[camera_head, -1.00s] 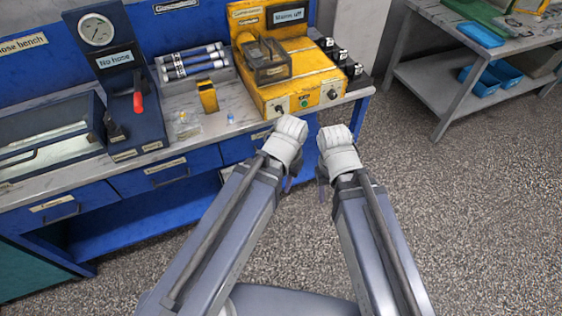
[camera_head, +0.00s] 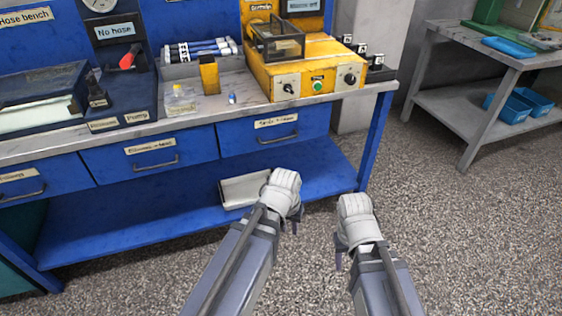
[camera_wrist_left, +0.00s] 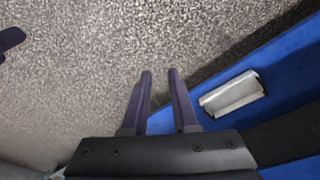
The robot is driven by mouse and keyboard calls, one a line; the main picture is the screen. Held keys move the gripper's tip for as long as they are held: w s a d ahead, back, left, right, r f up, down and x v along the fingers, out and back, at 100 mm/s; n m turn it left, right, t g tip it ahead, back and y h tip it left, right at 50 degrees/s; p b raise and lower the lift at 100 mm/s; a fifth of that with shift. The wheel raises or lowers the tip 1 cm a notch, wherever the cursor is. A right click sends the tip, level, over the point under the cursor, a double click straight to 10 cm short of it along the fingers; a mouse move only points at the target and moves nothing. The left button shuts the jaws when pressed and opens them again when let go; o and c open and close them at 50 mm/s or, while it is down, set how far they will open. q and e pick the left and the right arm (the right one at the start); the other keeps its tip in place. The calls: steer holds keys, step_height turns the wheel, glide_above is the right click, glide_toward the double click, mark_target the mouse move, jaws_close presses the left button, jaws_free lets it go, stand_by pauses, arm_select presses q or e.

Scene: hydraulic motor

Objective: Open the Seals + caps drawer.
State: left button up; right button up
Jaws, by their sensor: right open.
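Three blue drawers with dark bar handles sit in a row under the bench top, all shut. The right drawer (camera_head: 240,137) has a small pale label, hard to read, that may say Seals + caps, with its handle (camera_head: 278,139) below. The middle drawer (camera_head: 110,163) and left drawer (camera_head: 60,183) also carry labels. My left gripper (camera_head: 296,222) is below and in front of the right drawer, apart from it. In the left wrist view its two fingers (camera_wrist_left: 160,74) are apart with nothing between them. My right gripper (camera_head: 338,260) is open, further right over the floor.
A grey tray (camera_head: 235,192) lies on the blue lower shelf (camera_head: 140,222), partly behind my left gripper. A yellow test unit (camera_head: 318,72) stands on the bench top. A grey side table (camera_head: 440,105) with blue bins stands at right. The speckled floor (camera_head: 470,215) is clear.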

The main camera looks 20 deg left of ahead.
mark_target(280, 140)
arm_select(q)
steer(key=w+f+n+t+h+b, duration=0.25)
steer(key=w+f+b, duration=0.45)
steer(key=f+b, duration=0.4)
steer(key=w+n+t+b, duration=0.3)
steer(key=w+t+b, duration=0.15)
steer(key=w, duration=0.35)
steer(key=w+a+r+n+t+y+b, duration=0.1)
steer(key=w+a+r+n+t+y, duration=0.2)
steer(key=a+r+n+t, duration=0.45)
steer(key=w+a+r+n+t+y, duration=0.2)
steer(key=w+r+n+t+y, duration=0.2)
steer(key=r+n, duration=0.45)
steer(key=shift+m+g, duration=0.25)
steer(key=shift+m, duration=0.4)
steer(key=shift+r+p+x, duration=0.25)
steer(key=shift+x, duration=1.1)
steer(key=shift+r+p+x, duration=0.2)
steer(key=shift+x, duration=1.15)
steer(key=shift+r+p+x, duration=0.25)
steer(key=shift+x, duration=1.1)
steer(key=shift+s+d, duration=0.1)
steer(key=shift+s, duration=0.05)
arm_select(e)
step_height(280, 140, down, 18)
steer(key=shift+r, duration=0.15)
arm_select(q)
steer(key=shift+c, duration=0.3)
jaws_close()
